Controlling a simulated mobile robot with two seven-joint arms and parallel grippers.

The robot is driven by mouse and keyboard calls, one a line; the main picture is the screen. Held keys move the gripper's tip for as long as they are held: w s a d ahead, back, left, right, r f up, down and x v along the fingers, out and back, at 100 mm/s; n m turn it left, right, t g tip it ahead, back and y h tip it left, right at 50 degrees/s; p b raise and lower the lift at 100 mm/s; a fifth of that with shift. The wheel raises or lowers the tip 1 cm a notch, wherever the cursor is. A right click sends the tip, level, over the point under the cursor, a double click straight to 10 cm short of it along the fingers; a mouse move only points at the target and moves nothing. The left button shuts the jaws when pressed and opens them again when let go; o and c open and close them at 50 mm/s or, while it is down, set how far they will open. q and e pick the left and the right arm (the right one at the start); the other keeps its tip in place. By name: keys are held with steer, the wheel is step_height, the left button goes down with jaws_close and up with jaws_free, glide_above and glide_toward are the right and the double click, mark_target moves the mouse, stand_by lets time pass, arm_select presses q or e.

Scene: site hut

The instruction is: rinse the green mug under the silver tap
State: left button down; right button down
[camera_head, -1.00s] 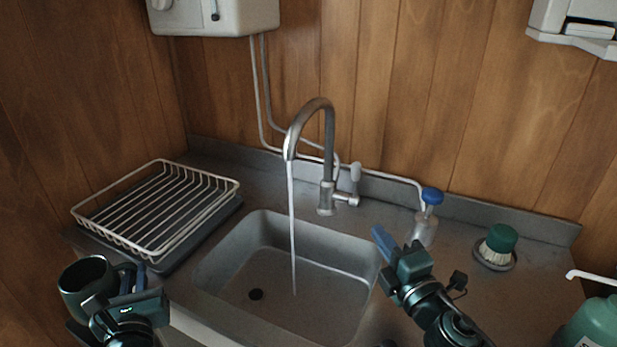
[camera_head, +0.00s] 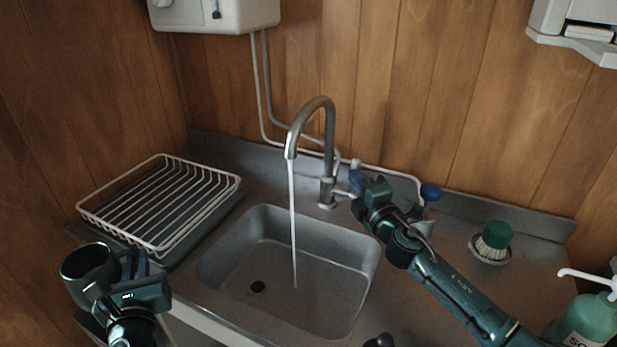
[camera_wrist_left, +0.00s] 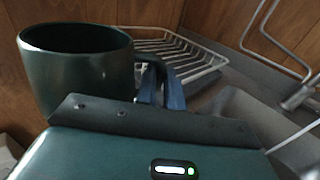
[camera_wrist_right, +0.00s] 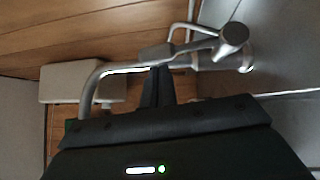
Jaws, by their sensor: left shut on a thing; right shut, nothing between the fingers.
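The dark green mug (camera_head: 84,268) is at the lower left, in front of the dish rack. My left gripper (camera_head: 138,262) is shut on the mug's handle; in the left wrist view the mug (camera_wrist_left: 75,70) looks upright. The silver tap (camera_head: 328,135) stands behind the sink, and a thin stream of water (camera_head: 293,230) runs from its spout into the basin. My right gripper (camera_head: 357,172) is shut and empty at the tap's lever, which it partly hides. The right wrist view shows the tap (camera_wrist_right: 95,82) close by; whether the fingers touch the lever I cannot tell.
The sink basin (camera_head: 262,250) is empty apart from the water. A wire dish rack (camera_head: 165,160) stands to its left. The wall is close behind.

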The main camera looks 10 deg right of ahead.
stand_by(0.3)
steer(key=shift+w+d+r+m+p, duration=0.35)
steer(key=shift+w+r+p, duration=0.25)
steer(key=shift+p, duration=0.65)
steer(key=shift+d+f+g+p, duration=0.1)
steer(key=shift+g+p, duration=0.2)
steer(key=shift+f, duration=0.1)
